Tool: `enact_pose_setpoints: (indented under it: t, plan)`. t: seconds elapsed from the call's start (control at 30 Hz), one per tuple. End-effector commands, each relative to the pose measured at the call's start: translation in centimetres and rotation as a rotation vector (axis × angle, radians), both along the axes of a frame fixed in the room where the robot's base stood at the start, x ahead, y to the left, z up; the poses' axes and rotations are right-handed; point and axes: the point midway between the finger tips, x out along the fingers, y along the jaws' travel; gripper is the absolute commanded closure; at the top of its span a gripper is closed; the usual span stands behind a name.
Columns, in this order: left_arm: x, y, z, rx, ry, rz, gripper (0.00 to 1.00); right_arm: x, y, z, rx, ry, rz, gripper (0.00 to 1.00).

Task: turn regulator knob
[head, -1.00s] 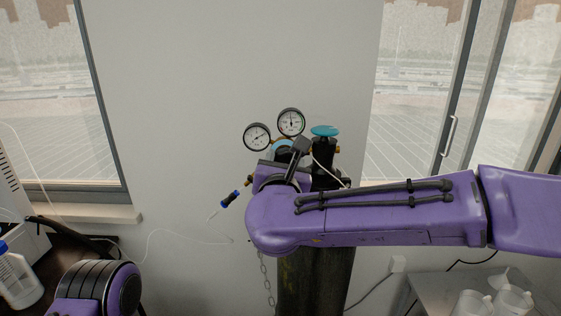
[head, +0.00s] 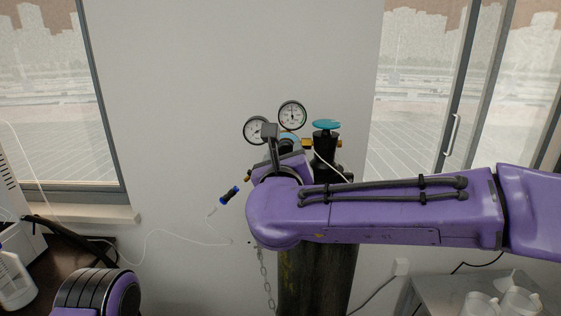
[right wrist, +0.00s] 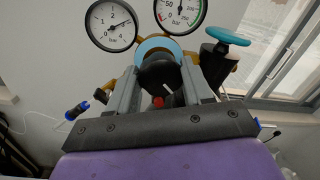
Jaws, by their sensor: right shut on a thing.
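The regulator has a black knob (right wrist: 158,72) with a white mark, in front of a light blue ring (right wrist: 157,47). In the right wrist view my right gripper (right wrist: 161,80) has one grey finger on each side of the knob and is shut on it. In the head view the right gripper (head: 281,152) is at the regulator, and my purple wrist hides the knob and fingertips. Two round gauges, left (head: 256,130) and right (head: 292,115), stand above it. My left gripper is out of view; only part of my left arm shows at bottom left.
A dark gas cylinder (head: 316,275) stands below, with a blue valve handwheel (head: 326,125) just right of the gauges. A blue-ended hose fitting (head: 229,197) and a chain (head: 265,272) hang at left. A side table (head: 440,285) with white vessels is at right.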

Motion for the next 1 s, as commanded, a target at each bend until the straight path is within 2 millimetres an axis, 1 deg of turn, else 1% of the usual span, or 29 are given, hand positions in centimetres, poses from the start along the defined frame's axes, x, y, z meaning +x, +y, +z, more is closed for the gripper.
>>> enact_pose_setpoints:
  t: [0.03, 0.2, 0.5, 0.7, 1.0]
  plan:
    - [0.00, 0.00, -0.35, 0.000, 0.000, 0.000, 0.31, 0.01, -0.01, -0.18, -0.043, -0.001, -0.001, 0.80]
    - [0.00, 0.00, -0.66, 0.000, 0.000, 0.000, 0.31, -0.01, 0.05, -0.12, -0.202, -0.001, 0.000, 0.80]
    - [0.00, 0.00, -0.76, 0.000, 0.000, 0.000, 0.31, 0.02, 0.08, -0.10, -0.443, 0.000, 0.000, 0.80]
    - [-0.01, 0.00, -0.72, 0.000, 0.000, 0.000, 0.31, 0.00, 0.09, -0.07, -0.550, 0.000, 0.000, 0.80]
    - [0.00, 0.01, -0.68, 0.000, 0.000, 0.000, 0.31, 0.02, 0.07, -0.08, -0.624, -0.001, -0.001, 0.80]
